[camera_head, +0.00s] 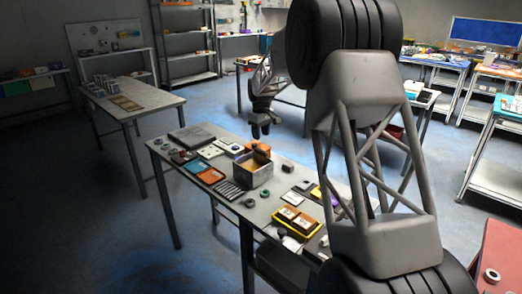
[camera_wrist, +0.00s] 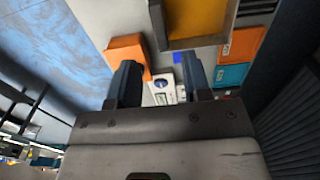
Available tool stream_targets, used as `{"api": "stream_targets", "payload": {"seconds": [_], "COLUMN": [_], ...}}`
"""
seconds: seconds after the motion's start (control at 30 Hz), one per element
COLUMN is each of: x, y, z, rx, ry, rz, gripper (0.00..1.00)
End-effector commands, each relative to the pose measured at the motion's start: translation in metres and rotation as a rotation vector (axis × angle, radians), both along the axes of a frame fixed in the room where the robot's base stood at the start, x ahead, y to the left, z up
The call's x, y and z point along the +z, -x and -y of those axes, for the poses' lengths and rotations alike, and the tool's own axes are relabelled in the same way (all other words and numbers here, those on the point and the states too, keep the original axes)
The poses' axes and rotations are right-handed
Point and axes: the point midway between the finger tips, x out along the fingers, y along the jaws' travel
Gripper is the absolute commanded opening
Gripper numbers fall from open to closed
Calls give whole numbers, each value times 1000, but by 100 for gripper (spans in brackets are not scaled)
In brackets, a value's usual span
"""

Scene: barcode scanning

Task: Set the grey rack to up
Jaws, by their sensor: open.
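A grey ribbed piece that looks like the grey rack (camera_head: 230,190) lies flat on the table, left of and in front of the open grey box. A grey slatted edge, perhaps the same rack (camera_wrist: 257,8), shows at the top right in the wrist view. My gripper (camera_head: 261,131) hangs above the far part of the table, pointing down, well apart from the rack. In the wrist view its two dark fingers (camera_wrist: 160,82) are spread apart with nothing gripped. A white piece with a blue disc (camera_wrist: 163,84) shows beyond and between them.
The open grey box (camera_head: 250,176) with a tan inside stands mid-table. Orange and teal trays (camera_head: 203,170) lie to its left. A yellow tray (camera_head: 296,221) with white-topped boxes is near the front. An orange block (camera_wrist: 127,52) shows beyond the left finger. Small items crowd the table.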

Motion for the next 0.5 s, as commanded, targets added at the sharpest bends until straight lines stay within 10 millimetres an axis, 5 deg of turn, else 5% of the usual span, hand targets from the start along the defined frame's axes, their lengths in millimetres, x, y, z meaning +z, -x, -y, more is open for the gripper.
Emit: {"api": "stream_targets", "payload": {"seconds": [0.5], "x": [-18], "y": [0], "z": [0], "rx": [-1], "ry": [0], "rz": [-1], "gripper": [45]}}
